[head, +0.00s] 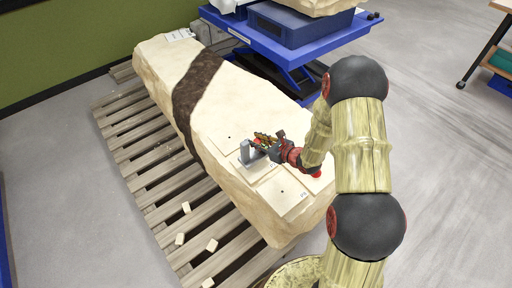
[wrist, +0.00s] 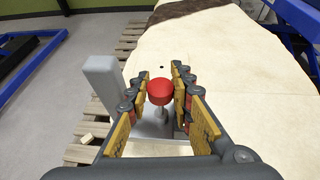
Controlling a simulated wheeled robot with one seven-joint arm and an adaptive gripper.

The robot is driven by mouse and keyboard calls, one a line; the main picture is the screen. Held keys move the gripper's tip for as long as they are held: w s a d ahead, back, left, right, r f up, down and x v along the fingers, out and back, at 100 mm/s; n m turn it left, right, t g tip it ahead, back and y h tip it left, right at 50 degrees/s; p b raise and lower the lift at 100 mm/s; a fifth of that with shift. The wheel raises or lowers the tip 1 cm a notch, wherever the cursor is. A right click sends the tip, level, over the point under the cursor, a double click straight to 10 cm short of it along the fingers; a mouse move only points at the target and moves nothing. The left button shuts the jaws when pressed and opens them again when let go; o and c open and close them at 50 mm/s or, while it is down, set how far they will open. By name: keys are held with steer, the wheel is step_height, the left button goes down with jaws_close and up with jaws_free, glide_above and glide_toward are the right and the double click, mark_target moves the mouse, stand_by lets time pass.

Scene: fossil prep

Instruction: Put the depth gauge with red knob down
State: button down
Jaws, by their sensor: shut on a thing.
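The depth gauge (wrist: 103,88) has a grey body with an upright post on the left and a red knob (wrist: 160,92) on a thin stem. In the wrist view my gripper (wrist: 159,90) has its fingers closed on either side of the red knob. In the head view my gripper (head: 262,142) is over the near part of the pale stone block (head: 225,104), with the grey gauge (head: 246,154) at its tip. The gauge looks upright and close to the block's top; I cannot tell whether its base touches. The gripper hides part of it.
Flat pale squares with small dark holes (head: 283,193) lie around the gauge. Another red piece (head: 316,174) shows partly behind my arm. The block rests on a wooden pallet (head: 150,165) with loose chips. A blue lift table (head: 285,45) stands behind.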

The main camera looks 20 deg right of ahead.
mark_target(256, 152)
steer(key=shift+w+a+f+b, duration=0.15)
steer(key=shift+f+b, duration=0.3)
steer(key=shift+f, duration=0.4)
steer(key=shift+w+d+f+b, duration=0.15)
steer(key=shift+f+b, duration=0.25)
steer(key=shift+f, duration=0.45)
steer(key=shift+a+f, duration=0.1)
steer(key=shift+f, duration=0.05)
steer(key=c, duration=1.6)
jaws_free()
steer(key=shift+s, duration=0.1)
steer(key=shift+o, duration=0.2)
